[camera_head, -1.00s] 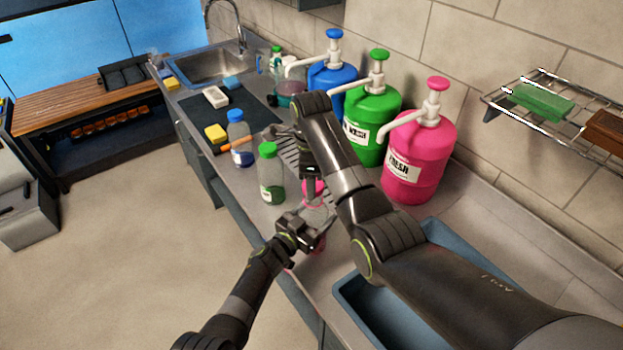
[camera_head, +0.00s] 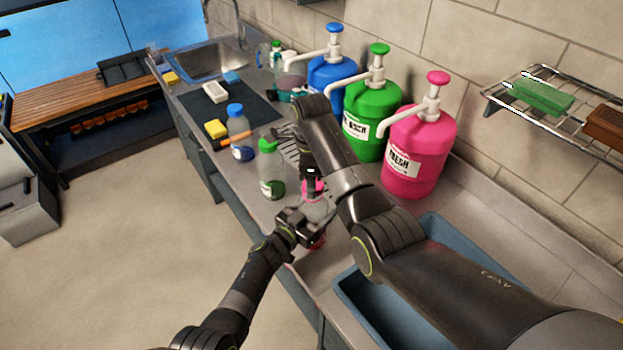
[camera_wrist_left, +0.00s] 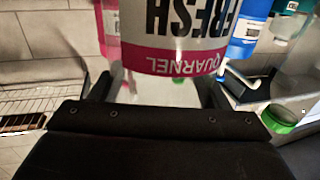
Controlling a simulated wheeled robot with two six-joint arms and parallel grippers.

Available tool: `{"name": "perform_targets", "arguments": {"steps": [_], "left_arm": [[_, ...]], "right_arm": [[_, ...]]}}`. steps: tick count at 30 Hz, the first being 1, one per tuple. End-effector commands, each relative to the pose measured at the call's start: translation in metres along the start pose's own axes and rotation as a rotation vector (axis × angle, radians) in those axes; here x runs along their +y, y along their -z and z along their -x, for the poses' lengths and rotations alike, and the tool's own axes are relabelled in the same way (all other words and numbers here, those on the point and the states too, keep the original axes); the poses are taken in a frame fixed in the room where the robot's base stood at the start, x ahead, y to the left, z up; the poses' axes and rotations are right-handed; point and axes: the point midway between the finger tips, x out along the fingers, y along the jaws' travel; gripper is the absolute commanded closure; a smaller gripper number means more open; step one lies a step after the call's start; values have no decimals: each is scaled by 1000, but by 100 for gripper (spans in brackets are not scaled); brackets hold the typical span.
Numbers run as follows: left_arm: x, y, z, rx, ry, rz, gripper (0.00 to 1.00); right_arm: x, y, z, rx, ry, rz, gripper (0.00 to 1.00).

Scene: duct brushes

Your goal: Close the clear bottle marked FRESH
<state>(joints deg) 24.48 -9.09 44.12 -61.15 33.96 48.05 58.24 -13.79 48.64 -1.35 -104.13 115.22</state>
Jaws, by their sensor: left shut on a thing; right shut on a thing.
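The clear bottle (camera_head: 315,209) stands at the counter's front, partly hidden by my grippers. My left gripper (camera_head: 305,228) is shut around its body from the front. In the left wrist view its white label (camera_wrist_left: 190,28) reads FRESH above a pink QUARNEL band, between the fingers (camera_wrist_left: 155,88). The pink cap (camera_head: 314,187) is at the bottle's top. My right gripper (camera_head: 311,178) comes down from above and is shut on the cap. Whether the cap is fully seated on the neck cannot be told.
A green-capped bottle (camera_head: 270,172) and a blue-capped bottle (camera_head: 240,140) stand to the left. Pink (camera_head: 418,150), green (camera_head: 368,120) and blue (camera_head: 328,85) pump jugs line the wall. A blue tub (camera_head: 350,310) lies at the right, under my right arm.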

Motion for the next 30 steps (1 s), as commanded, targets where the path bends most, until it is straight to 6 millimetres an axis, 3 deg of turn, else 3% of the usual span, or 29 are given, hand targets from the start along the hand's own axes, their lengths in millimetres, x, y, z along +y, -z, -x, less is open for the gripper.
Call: {"name": "perform_targets", "arguments": {"steps": [15, 16, 19, 23, 30], "left_arm": [[0, 0, 0, -1, 0, 0, 71], [0, 0, 0, -1, 0, 0, 94], [0, 0, 0, -1, 0, 0, 94], [0, 0, 0, -1, 0, 0, 94], [0, 0, 0, -1, 0, 0, 94]], "right_arm": [[0, 0, -11, 0, -1, 0, 79], [0, 0, -11, 0, -1, -1, 79], [0, 0, -10, 0, -1, -26, 79], [0, 0, -10, 0, -1, -161, 79], [-2, 0, -10, -1, 0, -550, 79]]}}
